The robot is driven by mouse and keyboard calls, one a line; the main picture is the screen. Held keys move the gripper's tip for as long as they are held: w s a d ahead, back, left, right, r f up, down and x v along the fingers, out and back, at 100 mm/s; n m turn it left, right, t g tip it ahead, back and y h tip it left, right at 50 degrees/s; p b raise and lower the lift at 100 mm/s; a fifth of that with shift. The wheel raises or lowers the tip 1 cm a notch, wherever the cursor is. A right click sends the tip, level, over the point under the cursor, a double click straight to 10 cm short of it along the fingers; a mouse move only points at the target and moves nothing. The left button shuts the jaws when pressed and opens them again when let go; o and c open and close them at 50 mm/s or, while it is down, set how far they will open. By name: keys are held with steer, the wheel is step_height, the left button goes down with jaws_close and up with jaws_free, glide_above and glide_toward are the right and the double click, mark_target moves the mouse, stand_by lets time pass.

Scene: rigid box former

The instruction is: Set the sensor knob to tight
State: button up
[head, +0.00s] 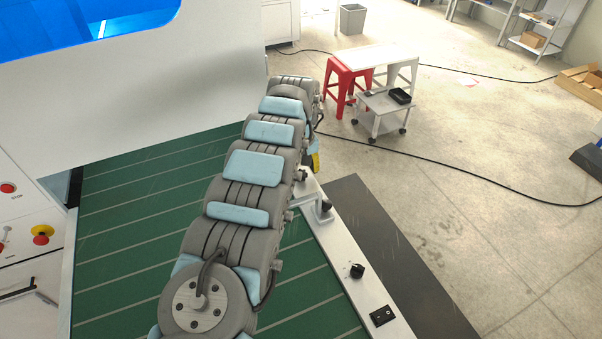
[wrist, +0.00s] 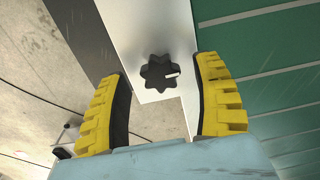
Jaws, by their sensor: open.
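In the wrist view a black, star-shaped knob (wrist: 158,74) sits on a pale metal strip. A short white mark on it points to the right of the picture. No tight or loose label is legible. My gripper (wrist: 161,68) is open, with a yellow-backed finger on either side of the knob in the picture and nothing held. I cannot tell how far the fingertips are from the knob. In the head view my gripper (head: 315,160) is mostly hidden behind my arm; only a yellow bit shows beside the rail.
A pale rail (head: 345,250) runs along the green conveyor (head: 130,215). It carries a black knob (head: 357,270), a dark fitting (head: 325,207) and a black switch (head: 382,316). The white machine housing (head: 200,90) stands left. Beyond are a red stool (head: 348,75) and open floor.

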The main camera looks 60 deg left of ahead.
steer(key=shift+f, duration=0.35)
steer(key=c, duration=1.2)
